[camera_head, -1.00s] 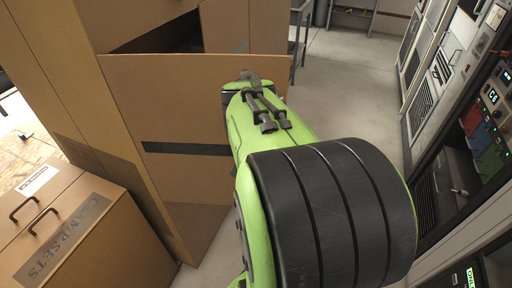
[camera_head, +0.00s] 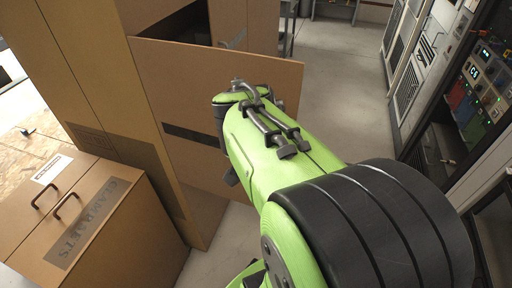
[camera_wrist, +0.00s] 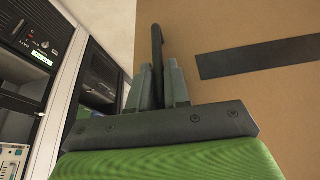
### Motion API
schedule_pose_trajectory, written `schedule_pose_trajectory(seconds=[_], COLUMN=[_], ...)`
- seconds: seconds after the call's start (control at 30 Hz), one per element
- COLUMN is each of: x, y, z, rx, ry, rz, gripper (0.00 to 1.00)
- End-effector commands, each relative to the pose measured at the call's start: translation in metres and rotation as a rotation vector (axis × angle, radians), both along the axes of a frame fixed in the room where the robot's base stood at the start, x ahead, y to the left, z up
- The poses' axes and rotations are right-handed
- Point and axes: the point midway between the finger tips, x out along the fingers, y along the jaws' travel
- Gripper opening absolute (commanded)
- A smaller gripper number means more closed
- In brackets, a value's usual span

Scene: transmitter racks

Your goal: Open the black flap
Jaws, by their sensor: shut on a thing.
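The flap is a tall brown door panel (camera_head: 190,75) with a black strip (camera_head: 185,133) across it, in the middle of the head view. It stands partly open from the brown cabinet (camera_head: 95,75), with a dark gap behind its top edge. In the wrist view, the panel (camera_wrist: 260,120) and its black strip (camera_wrist: 258,58) fill the right side. My gripper (camera_wrist: 160,78) is shut on a dark upright handle (camera_wrist: 157,42) in front of the panel. In the head view, my green arm hides the handle and the gripper's fingers.
A low brown box (camera_head: 120,225) with two handles stands at the lower left. Equipment racks (camera_head: 470,100) line the right side. The grey floor (camera_head: 345,95) is clear between the panel and the racks. A grey table (camera_head: 288,35) stands behind.

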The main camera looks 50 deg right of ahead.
Motion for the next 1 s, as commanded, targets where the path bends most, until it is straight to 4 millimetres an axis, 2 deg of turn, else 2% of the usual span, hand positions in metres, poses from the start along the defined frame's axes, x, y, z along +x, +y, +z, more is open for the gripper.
schedule_pose_trajectory(seconds=[0.17,0.2,0.33,0.63,0.77,1.0], x=[0.001,0.001,0.001,0.000,-0.001,-0.008], y=[-0.001,0.000,0.000,0.001,0.008,0.033], z=[0.001,0.001,0.001,0.003,0.025,0.091], rx=[-0.003,-0.003,-0.002,-0.001,-0.002,-0.003], ry=[-0.004,-0.004,-0.003,-0.002,-0.004,-0.005], rz=[0.000,0.001,0.001,0.002,0.003,0.004], gripper=[0.00,0.20,0.38,0.38,0.38,0.38])
